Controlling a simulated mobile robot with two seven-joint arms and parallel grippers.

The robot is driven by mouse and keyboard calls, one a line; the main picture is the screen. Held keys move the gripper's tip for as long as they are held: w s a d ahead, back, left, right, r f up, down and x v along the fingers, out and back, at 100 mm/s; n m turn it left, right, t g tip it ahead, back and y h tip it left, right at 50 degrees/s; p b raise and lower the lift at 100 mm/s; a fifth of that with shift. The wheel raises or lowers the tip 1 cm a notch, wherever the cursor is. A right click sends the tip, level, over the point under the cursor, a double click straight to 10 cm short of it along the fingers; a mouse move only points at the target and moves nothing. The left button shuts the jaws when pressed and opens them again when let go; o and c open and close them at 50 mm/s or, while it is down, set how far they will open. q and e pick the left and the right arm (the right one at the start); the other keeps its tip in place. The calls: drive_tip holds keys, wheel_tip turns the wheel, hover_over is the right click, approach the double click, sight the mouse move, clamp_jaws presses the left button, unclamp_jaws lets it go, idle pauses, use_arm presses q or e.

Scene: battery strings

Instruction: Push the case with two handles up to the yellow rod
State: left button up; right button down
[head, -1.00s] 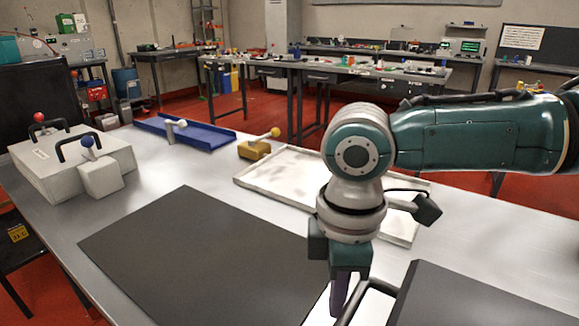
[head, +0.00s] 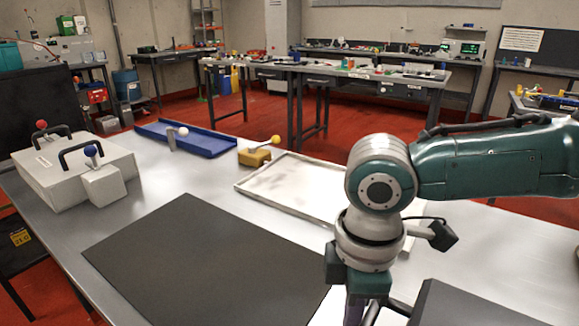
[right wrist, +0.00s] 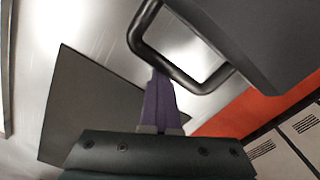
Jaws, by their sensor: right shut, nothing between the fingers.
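A pale case (head: 75,165) with two black handles stands at the far left of the table. A yellow-tipped rod (head: 264,143) on a yellow block (head: 254,157) stands at the back edge. A dark case (head: 470,308) is partly cut off at the lower right; only one black handle shows on it. My right gripper (head: 354,312) points down beside this handle. In the right wrist view its purple fingers (right wrist: 159,95) are together and empty, with their tips at the handle (right wrist: 190,80); I cannot tell whether they touch. My left gripper is out of view.
A black mat (head: 205,260) lies flat in the middle of the table. A shallow white tray (head: 290,185) lies behind it. A blue tray (head: 190,138) with a white-tipped rod is at the back. Red-tipped (head: 41,126) and blue-tipped rods (head: 90,152) stand by the pale case.

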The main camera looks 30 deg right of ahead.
drive_tip(key=shift+s+d+p, duration=0.25)
drive_tip(key=shift+s+p, duration=0.2)
drive_tip(key=shift+s, duration=0.2)
drive_tip(key=shift+s+d+p, duration=0.3)
drive_tip(key=shift+s+p, duration=0.35)
drive_tip(key=shift+s+d+p, duration=0.25)
drive_tip(key=shift+s+p, duration=0.35)
drive_tip(key=shift+s, duration=0.1)
drive_tip(key=shift+s+d, duration=0.1)
drive_tip(key=shift+s+d+p, duration=0.25)
drive_tip(key=shift+s+p, duration=0.35)
drive_tip(key=shift+p, duration=0.05)
drive_tip(key=shift+s+d+p, duration=0.25)
drive_tip(key=shift+s+p, duration=0.35)
drive_tip(key=shift+s, duration=0.15)
drive_tip(key=shift+s+d+f+p, duration=0.1)
drive_tip(key=shift+s+d+p, duration=0.05)
drive_tip(key=shift+s+p, duration=0.15)
drive_tip(key=shift+w, duration=0.1)
